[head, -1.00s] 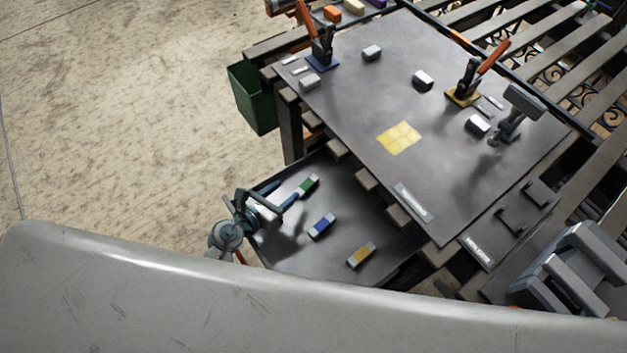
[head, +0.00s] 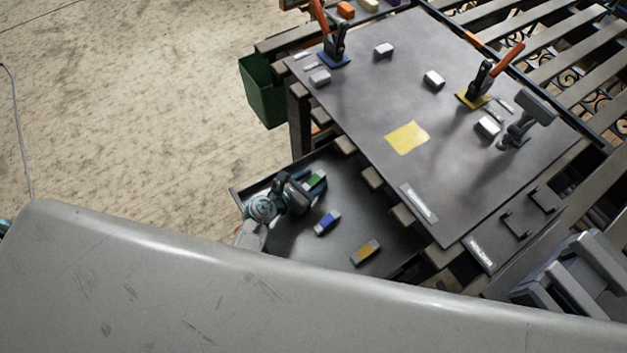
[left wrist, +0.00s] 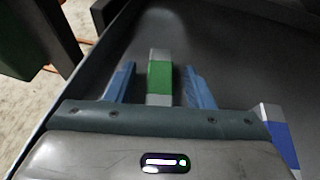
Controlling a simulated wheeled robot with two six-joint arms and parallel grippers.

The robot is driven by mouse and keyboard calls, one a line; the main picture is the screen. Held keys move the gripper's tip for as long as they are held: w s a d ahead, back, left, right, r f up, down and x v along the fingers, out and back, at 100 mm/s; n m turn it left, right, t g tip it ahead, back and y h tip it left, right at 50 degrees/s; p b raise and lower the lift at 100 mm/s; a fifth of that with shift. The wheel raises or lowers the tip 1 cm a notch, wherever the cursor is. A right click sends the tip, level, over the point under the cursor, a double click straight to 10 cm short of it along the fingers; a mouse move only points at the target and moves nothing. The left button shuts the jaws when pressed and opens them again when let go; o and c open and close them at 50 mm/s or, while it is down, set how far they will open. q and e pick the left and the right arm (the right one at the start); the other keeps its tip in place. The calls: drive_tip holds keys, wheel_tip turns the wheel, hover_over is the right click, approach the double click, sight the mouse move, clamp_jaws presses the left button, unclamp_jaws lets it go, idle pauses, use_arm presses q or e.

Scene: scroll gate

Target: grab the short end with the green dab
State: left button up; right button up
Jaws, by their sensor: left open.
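The short grey piece with the green dab (head: 315,181) lies on the lower dark tray (head: 345,195), partly hidden by my left gripper (head: 303,186) in the head view. In the left wrist view the green-dabbed piece (left wrist: 159,75) lies between the two blue fingers of my left gripper (left wrist: 160,82). The fingers are open, one on each side, with a gap showing on both sides. A blue-dabbed piece (head: 327,222) and a yellow-dabbed piece (head: 365,252) lie on the same tray, nearer and to the right. My right gripper cannot be made out.
A dark table top (head: 440,185) with a yellow square (head: 407,138), grey blocks and two orange-handled clamps stands right of the tray. A green bin (head: 262,92) hangs at its left. The tray's raised edge (left wrist: 75,85) runs left of the gripper.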

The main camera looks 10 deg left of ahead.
use_arm(q)
clamp_jaws()
drive_tip(key=shift+r, duration=0.1)
